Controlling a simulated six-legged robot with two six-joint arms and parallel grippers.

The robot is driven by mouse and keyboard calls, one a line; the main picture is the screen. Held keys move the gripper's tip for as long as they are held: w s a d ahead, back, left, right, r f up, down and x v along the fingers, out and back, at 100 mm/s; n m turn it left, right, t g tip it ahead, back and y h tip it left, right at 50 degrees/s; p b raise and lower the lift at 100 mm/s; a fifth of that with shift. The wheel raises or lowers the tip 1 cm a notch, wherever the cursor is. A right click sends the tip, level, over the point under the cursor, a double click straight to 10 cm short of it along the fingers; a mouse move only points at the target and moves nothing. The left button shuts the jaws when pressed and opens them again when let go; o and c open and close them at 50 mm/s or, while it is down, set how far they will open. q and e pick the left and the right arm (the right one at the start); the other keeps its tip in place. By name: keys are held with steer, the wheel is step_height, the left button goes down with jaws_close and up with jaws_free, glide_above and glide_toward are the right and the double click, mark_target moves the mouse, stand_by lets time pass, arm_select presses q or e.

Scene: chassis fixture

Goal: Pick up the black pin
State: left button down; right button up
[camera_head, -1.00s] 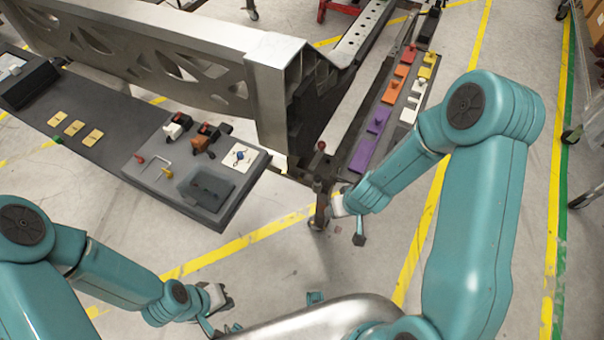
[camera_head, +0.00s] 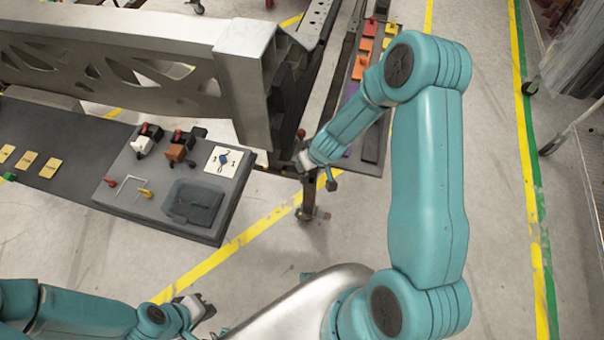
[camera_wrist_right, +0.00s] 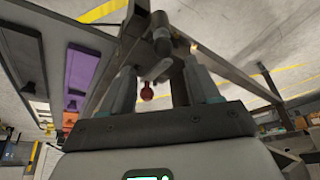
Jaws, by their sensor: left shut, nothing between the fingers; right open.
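I cannot pick out the black pin for certain in any current view. My left gripper (camera_head: 203,308) is shut and empty, low over the floor, away from the boards.
A grey board (camera_head: 150,195) at left carries switches, small pins and a dial card. Yellow plates (camera_head: 28,160) lie further left. The large metal beam (camera_head: 130,55) stands behind. Orange plates (camera_head: 360,68) and a purple plate (camera_wrist_right: 80,70) lie beside the frame. The floor in front is clear.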

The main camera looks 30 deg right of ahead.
steer(key=b+x, duration=0.1)
steer(key=x, duration=0.3)
steer(key=b+x, duration=0.1)
steer(key=x, duration=0.3)
steer(key=shift+a, duration=0.25)
steer(key=shift+s+r, duration=0.15)
steer(key=shift+r, duration=0.05)
jaws_close()
